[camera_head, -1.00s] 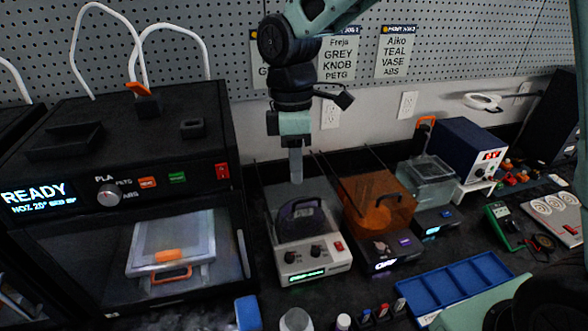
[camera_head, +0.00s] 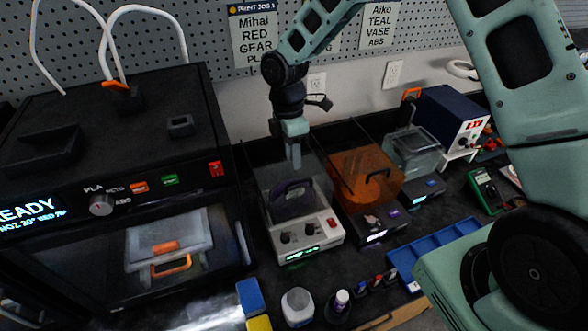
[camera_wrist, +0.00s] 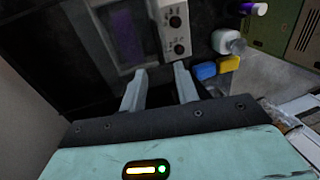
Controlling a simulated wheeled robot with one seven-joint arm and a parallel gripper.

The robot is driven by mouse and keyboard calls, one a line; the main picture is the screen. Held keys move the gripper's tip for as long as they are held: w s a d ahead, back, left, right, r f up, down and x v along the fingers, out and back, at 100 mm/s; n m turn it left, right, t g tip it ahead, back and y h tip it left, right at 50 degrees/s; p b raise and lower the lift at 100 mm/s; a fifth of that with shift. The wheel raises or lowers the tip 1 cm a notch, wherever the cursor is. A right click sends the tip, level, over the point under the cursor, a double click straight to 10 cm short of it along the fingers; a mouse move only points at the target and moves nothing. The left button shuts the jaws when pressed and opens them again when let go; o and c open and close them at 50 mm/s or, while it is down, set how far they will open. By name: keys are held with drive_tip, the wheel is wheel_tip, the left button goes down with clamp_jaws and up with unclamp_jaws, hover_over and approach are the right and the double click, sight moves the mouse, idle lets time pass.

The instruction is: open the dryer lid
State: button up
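The likely dryer (camera_head: 306,238) is a pale box with two knobs, a red switch and a green-lit display, left of centre on the bench. A clear, hard-to-see cover seems to stand over a dark purple arched thing (camera_head: 291,199) on it; the lid looks down. In the wrist view, the purple thing (camera_wrist: 124,36) and the knobbed panel (camera_wrist: 176,28) show beyond my fingers. My gripper (camera_head: 294,156) points down above the rear of this box. In the wrist view, my gripper (camera_wrist: 159,85) has its fingers apart with nothing between them. Contact with the lid cannot be told.
A black printer (camera_head: 110,140) stands close on the left. An orange-covered box (camera_head: 362,178) with a dark handle stands close on the right, with a clear-covered box (camera_head: 413,150) beyond. A blue tray (camera_head: 435,250) and small bottles are in front. A pegboard wall (camera_head: 200,35) is behind.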

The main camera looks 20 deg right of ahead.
drive_tip(key=p, duration=0.1)
hover_over(294, 189)
drive_tip(key=shift+s+f, duration=0.1)
drive_tip(key=shift+f, duration=2.9)
clamp_jaws()
